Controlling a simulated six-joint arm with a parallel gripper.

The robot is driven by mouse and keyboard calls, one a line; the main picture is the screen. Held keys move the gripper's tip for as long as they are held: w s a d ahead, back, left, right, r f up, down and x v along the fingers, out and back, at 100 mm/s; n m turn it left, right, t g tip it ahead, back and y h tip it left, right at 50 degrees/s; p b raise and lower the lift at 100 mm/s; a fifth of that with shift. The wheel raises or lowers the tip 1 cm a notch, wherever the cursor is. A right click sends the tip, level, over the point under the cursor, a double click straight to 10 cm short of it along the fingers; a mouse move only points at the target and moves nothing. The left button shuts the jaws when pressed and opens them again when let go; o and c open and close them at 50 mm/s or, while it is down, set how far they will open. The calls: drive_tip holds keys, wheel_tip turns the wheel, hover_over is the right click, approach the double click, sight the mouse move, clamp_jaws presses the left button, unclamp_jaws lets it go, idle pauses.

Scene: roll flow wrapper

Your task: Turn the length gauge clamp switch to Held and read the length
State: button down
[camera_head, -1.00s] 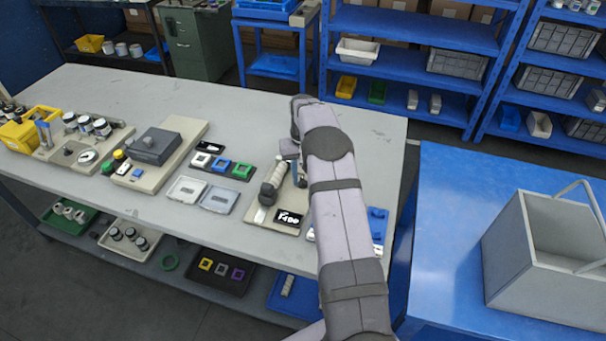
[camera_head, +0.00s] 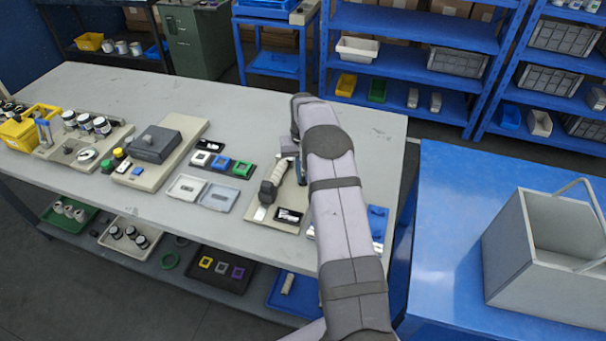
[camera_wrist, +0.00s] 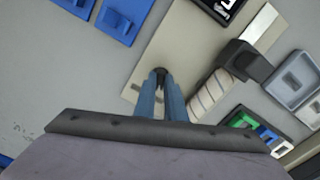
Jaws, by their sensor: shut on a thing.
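The length gauge has a beige base (camera_head: 259,226) on the grey bench in the head view, and its base (camera_wrist: 183,45) fills the middle of the wrist view. A pale segmented roll (camera_wrist: 207,95) lies on it against a black block (camera_wrist: 245,60). A small dark display (camera_head: 289,216) with white marks sits on the base; its reading is too small to make out. My gripper (camera_wrist: 160,80) is shut on a small black clamp switch knob (camera_wrist: 160,71). The fingers hide most of the knob, and its Held marking is not legible. In the head view my arm hides the knob.
Two grey trays (camera_head: 219,197) and a dark strip with coloured square frames (camera_head: 221,163) lie left of the gauge. Blue parts (camera_head: 377,222) lie to its right. The bench behind is clear. A grey caddy (camera_head: 510,255) stands on the blue table.

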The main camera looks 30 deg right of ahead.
drive_tip(key=m, duration=1)
drive_tip(key=shift+w+r+m, duration=0.1)
drive_tip(key=shift+m, duration=0.3)
idle(0.3)
drive_tip(key=c, duration=1.8)
unclamp_jaws()
drive_tip(key=shift+b, duration=0.3)
drive_tip(key=shift+r+b, duration=0.85)
drive_tip(key=shift+r, duration=2.8)
